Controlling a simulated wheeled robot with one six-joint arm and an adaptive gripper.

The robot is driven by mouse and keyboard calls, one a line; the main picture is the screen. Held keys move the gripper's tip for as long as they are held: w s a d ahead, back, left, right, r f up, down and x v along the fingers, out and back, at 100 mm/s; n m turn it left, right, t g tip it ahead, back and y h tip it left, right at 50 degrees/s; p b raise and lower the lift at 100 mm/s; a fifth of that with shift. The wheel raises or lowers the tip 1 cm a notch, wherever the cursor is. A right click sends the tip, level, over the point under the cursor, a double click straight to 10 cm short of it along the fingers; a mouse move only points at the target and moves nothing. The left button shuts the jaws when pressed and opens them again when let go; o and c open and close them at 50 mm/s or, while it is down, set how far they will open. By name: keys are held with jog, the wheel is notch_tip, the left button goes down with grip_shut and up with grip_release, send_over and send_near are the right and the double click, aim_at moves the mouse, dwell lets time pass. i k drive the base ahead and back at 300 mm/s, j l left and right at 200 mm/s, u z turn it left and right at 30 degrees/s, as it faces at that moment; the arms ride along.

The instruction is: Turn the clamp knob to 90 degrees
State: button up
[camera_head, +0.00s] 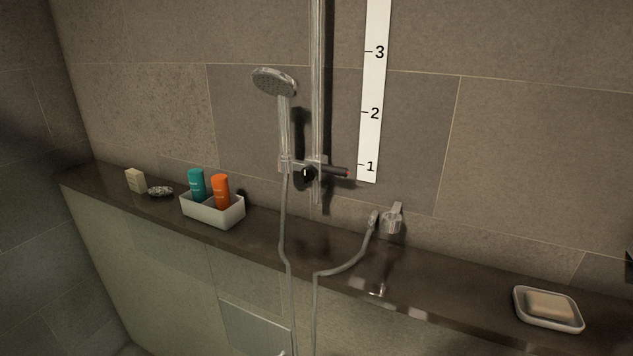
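The clamp (318,163) sits low on the vertical metal rail (317,90), near the 1 mark of the white scale strip (373,95). A dark, roughly horizontal knob or lever (336,172) with a reddish tip sticks out to its right; I cannot read its exact angle. A dark round part (307,173) shows at the clamp's front. The hand shower (274,82) stands upright in the holder at the clamp's left, its head tilted. My gripper is not in view.
A grey hose (283,220) hangs from the hand shower past the dark ledge (440,285). The ledge holds a white caddy (205,213) with teal (197,186) and orange (221,191) bottles, a small box (135,181) and a soap dish (548,321). A wall fitting (392,220) stands right of the rail.

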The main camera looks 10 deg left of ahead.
aim_at(309, 173)
jog(key=k+z, duration=0.25)
jog(key=k, duration=0.45)
jog(key=k+l+z, duration=0.1)
jog(key=k+z, duration=0.15)
jog(key=k, duration=0.45)
jog(key=i+j, duration=0.1)
jog(key=i, duration=0.65)
jog(key=i+j+u, duration=0.1)
jog(key=i, duration=0.65)
jog(key=i+u, duration=0.15)
jog(key=u, duration=0.9)
